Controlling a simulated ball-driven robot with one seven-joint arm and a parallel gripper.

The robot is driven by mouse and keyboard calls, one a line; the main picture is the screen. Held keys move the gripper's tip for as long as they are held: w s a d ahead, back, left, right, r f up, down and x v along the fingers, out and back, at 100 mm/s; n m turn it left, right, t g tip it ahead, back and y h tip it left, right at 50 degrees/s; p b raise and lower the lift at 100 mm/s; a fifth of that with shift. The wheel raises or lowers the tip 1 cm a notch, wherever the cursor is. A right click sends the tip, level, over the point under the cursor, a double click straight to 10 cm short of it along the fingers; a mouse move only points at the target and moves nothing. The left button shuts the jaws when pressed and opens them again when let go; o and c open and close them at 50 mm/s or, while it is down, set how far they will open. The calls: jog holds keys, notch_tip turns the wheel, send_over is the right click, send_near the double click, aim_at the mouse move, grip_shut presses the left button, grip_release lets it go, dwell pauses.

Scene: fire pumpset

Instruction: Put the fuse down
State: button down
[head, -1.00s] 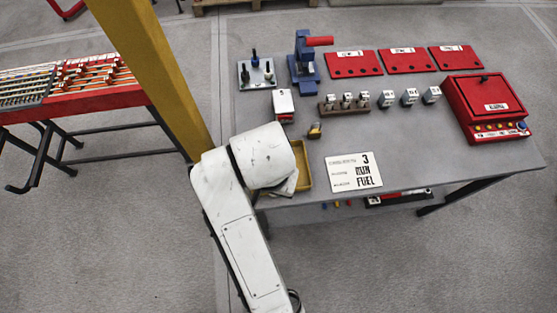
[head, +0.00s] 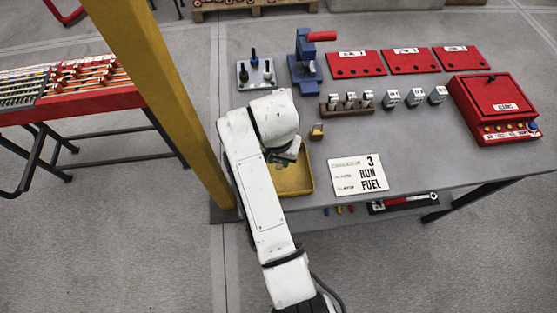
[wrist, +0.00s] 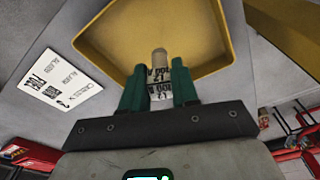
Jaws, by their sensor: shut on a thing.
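In the wrist view the fuse shows in front of the yellow tray (wrist: 105,38). In the head view the tray (head: 301,186) sits at the table's front left edge, and my gripper (head: 282,157) is over its back part. My arm hides the fuse there. I cannot tell whether the fuse touches the tray floor.
A rack of fuse-like pieces (head: 347,106), grey blocks and a red box (head: 495,108) stand farther back. A yellow post (head: 165,90) rises left of the table.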

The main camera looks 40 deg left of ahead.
jog(key=shift+s+f, duration=0.1)
jog(key=shift+f, duration=1.1)
jog(key=shift+f, duration=0.1)
jog(key=c, duration=0.8)
grip_release()
jog(key=shift+c, duration=0.2)
